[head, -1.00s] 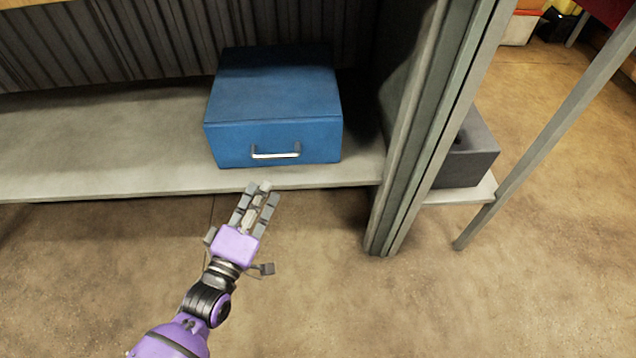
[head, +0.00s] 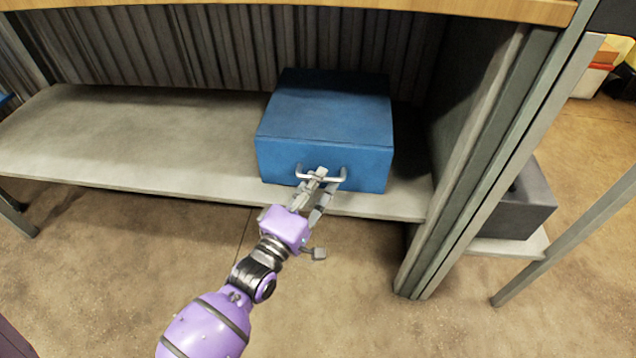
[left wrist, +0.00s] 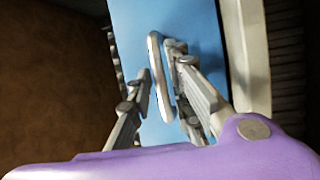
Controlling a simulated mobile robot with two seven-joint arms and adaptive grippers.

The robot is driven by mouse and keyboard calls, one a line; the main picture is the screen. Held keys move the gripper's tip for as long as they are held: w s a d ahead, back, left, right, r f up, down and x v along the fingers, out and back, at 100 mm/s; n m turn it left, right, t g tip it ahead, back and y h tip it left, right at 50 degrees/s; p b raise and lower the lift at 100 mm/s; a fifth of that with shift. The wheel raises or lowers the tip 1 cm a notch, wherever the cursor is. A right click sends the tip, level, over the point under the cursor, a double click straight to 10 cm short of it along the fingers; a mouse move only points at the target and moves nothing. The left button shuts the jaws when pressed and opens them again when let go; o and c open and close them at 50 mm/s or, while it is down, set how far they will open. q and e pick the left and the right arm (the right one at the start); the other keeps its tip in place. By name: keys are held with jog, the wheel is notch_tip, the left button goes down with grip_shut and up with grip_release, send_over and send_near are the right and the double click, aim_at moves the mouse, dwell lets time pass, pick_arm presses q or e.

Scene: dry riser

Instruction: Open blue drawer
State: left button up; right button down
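The blue drawer box (head: 330,120) sits closed on the grey low shelf, its front face towards me. Its silver bar handle (head: 341,178) is on that front, partly hidden by my fingers. My left gripper (head: 317,180) is at the handle, with its purple palm below and to the left of it. In the left wrist view the fingers of my left gripper (left wrist: 160,64) are apart, with the handle (left wrist: 156,84) between them. The right-hand finger is very close to the handle; I cannot tell whether it touches. My right gripper is not in view.
The grey shelf (head: 130,155) runs left of the box and is bare. The brown floor in front is clear.

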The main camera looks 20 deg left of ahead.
pick_arm(q)
jog(key=shift+c, duration=0.5)
grip_shut()
jog(key=shift+s, duration=0.1)
